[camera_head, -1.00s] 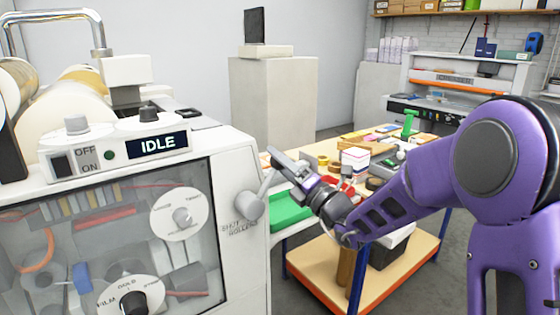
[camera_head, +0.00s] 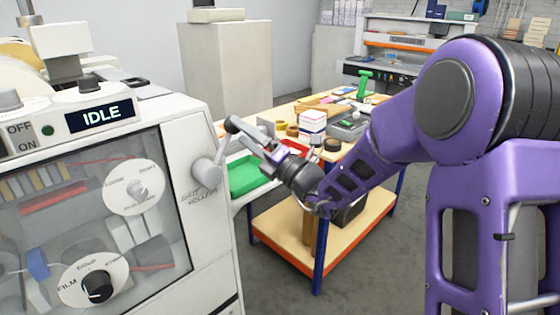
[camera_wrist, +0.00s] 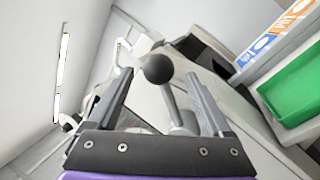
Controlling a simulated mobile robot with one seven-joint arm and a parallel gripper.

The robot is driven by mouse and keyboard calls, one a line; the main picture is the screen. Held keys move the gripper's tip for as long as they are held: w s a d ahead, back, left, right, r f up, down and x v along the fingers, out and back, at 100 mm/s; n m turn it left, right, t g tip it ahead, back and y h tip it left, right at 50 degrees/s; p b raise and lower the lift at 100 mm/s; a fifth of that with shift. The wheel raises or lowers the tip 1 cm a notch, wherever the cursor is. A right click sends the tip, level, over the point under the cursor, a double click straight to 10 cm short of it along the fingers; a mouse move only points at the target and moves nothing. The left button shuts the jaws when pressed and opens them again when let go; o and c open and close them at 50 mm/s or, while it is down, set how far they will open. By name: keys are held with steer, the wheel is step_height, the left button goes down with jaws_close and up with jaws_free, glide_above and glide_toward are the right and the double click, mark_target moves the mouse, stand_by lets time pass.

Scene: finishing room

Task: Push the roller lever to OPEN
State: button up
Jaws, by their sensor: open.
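The roller lever (camera_head: 222,150) is on the right side of the grey machine, with a round grey hub (camera_head: 207,173) and a short arm slanting up to the right. Lettering below the hub is partly legible as "ROLLERS". In the wrist view the lever's dark ball knob (camera_wrist: 158,68) shows between my two fingers, with its grey stem running down right to the hub (camera_wrist: 184,125). The machine's display (camera_head: 100,115) reads IDLE.
The machine's clear front panel (camera_head: 90,215) is at left. A pale pedestal (camera_head: 228,70) stands behind. Bare floor shows at lower middle.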

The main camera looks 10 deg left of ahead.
steer(key=v, duration=1.3)
steer(key=shift+s+d+b, duration=0.15)
steer(key=shift+d+b, duration=0.15)
steer(key=shift+d, duration=0.05)
steer(key=shift+f, duration=0.1)
